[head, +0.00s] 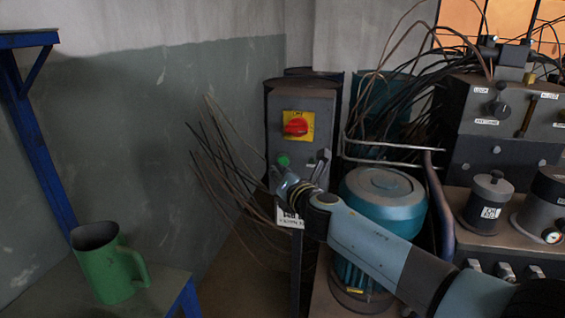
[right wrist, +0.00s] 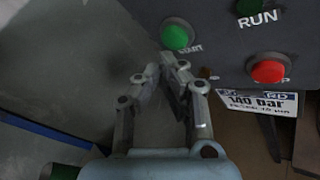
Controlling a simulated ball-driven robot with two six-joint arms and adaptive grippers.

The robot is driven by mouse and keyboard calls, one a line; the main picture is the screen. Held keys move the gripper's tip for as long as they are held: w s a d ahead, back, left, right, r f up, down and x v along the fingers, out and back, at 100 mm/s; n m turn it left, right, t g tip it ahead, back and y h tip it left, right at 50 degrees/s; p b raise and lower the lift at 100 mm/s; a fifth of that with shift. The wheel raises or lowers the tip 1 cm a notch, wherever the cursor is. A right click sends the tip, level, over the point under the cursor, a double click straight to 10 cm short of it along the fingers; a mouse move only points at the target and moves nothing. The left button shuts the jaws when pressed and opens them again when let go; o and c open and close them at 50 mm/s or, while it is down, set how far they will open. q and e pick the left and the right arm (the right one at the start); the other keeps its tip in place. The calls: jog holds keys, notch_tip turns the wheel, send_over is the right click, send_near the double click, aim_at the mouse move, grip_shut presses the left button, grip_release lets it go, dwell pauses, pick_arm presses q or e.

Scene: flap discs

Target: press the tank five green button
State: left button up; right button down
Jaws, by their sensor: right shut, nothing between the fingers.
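The green button (head: 283,161) sits on the front of a grey control box (head: 274,110), below a red switch on a yellow plate (head: 298,125). In the right wrist view the green button (right wrist: 177,37) is marked START. My right gripper (head: 276,176) is shut and empty, just below the green button in the head view. In the right wrist view its fingertips (right wrist: 168,62) lie just under the button; I cannot tell whether they touch it. No tank number is readable. My left gripper is out of view.
A red button (right wrist: 268,70) sits right of the green one, above a 140 bar label (right wrist: 258,101). Loose cables (head: 222,150) hang left of the box. A teal motor (head: 385,205) stands to its right. A green jug (head: 103,265) stands at front left.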

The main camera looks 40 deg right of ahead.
dwell(0.6)
jog(key=shift+w+d, duration=0.3)
jog(key=shift+w+d+r, duration=0.1)
jog(key=shift+w+d, duration=0.2)
jog(key=shift+d, duration=0.1)
dwell(0.9)
jog(key=shift+s+a, duration=0.6)
jog(key=shift+a, duration=0.1)
jog(key=s+a, duration=0.1)
jog(key=a, duration=0.1)
jog(key=s+a, duration=0.2)
jog(key=shift+s+p, duration=0.1)
jog(key=shift+p, duration=0.25)
